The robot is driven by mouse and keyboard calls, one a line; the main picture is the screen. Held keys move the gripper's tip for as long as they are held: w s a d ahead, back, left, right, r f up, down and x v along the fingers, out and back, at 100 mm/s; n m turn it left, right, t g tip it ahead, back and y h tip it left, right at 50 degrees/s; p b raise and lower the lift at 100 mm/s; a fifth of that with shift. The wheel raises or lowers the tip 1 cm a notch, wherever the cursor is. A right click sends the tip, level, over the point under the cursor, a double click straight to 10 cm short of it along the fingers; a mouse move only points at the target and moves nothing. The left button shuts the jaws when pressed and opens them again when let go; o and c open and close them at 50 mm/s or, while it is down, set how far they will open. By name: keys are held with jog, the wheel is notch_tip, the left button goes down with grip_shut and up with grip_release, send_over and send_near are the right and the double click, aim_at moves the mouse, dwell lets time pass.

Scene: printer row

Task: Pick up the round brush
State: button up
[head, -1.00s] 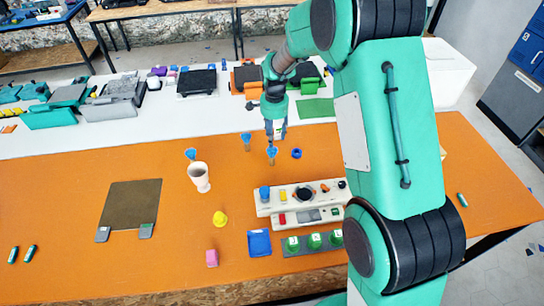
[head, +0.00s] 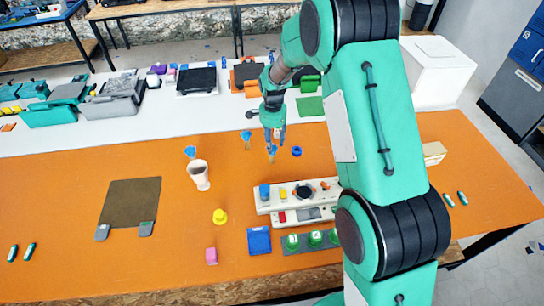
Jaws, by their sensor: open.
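Several small upright pieces with blue tops and tan lower parts stand on the orange table; they look like brushes, but I cannot tell which is the round one. One blue-topped piece (head: 271,154) is right at the fingertips of my gripper (head: 273,146), which points down and is open. The fingers partly cover this piece, and I cannot tell whether they touch it. A second blue-topped piece (head: 246,139) stands just left of the gripper.
A blue ring (head: 296,151) lies right of the gripper. A white control panel (head: 262,204) with knobs is in front of it. My arm hides part of the table's right side.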

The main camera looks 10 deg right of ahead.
aim_at(272, 158)
jog(key=shift+f, duration=2.25)
jog(key=shift+b, duration=0.3)
jog(key=shift+s+a+f+b, duration=0.1)
jog(key=shift+f+b, duration=0.25)
jog(key=shift+f, duration=0.95)
jog(key=shift+s+a+f+b, duration=0.1)
jog(key=shift+f+b, duration=0.25)
jog(key=shift+f, duration=0.95)
jog(key=c, duration=1.1)
